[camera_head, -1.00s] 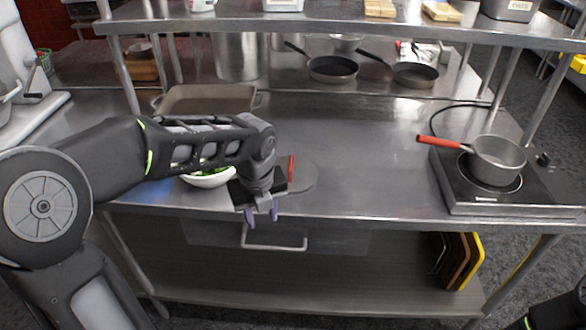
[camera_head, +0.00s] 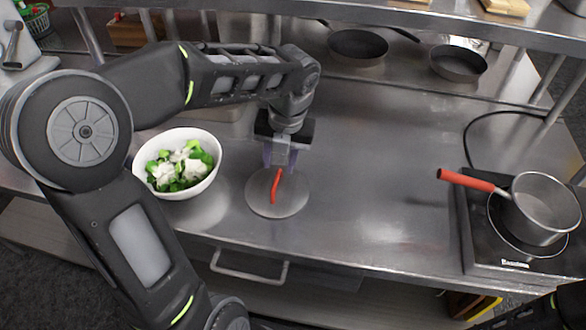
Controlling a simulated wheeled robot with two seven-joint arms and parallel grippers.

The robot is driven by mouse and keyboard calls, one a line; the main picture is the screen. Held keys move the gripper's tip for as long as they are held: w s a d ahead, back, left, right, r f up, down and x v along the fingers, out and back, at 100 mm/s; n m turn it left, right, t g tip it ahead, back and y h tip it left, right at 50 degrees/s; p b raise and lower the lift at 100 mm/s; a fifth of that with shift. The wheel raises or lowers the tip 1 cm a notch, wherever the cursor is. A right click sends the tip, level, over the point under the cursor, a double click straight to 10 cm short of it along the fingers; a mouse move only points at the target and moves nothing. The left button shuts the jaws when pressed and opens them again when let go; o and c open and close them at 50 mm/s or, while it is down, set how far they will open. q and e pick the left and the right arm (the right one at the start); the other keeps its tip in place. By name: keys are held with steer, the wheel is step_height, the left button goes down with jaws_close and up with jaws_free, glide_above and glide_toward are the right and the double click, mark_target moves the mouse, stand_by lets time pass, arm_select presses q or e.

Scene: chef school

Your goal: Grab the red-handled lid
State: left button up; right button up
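The lid (camera_head: 293,203) is a flat grey disc lying on the steel table, with a red handle (camera_head: 275,186) standing across its middle. My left gripper (camera_head: 280,158) points down over the far edge of the lid, just behind the handle. Its two purplish fingers are apart with nothing seen between them. They do not appear to touch the handle, though their exact height is hard to tell. My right gripper is not visible; only a dark bit of my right arm shows at the bottom right corner.
A white bowl (camera_head: 201,184) of greens stands left of the lid, close to my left arm. A red-handled saucepan (camera_head: 541,207) sits on a black hot plate (camera_head: 478,248) at right. Two frying pans (camera_head: 458,63) lie at the back under the shelf. The table between lid and hot plate is clear.

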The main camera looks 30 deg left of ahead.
mark_target(277, 178)
arm_select(q)
steer(key=shift+r, duration=0.1)
steer(key=shift+s, duration=0.1)
steer(key=shift+a+f, duration=0.25)
steer(key=shift+f, duration=1.05)
steer(key=shift+a+f+p, duration=0.2)
steer(key=shift+f+p, duration=0.05)
steer(key=shift+f, duration=1.05)
steer(key=shift+a+f+p, duration=0.15)
steer(key=shift+f+p, duration=0.1)
steer(key=shift+f, duration=1.05)
steer(key=shift+c, duration=0.6)
jaws_close()
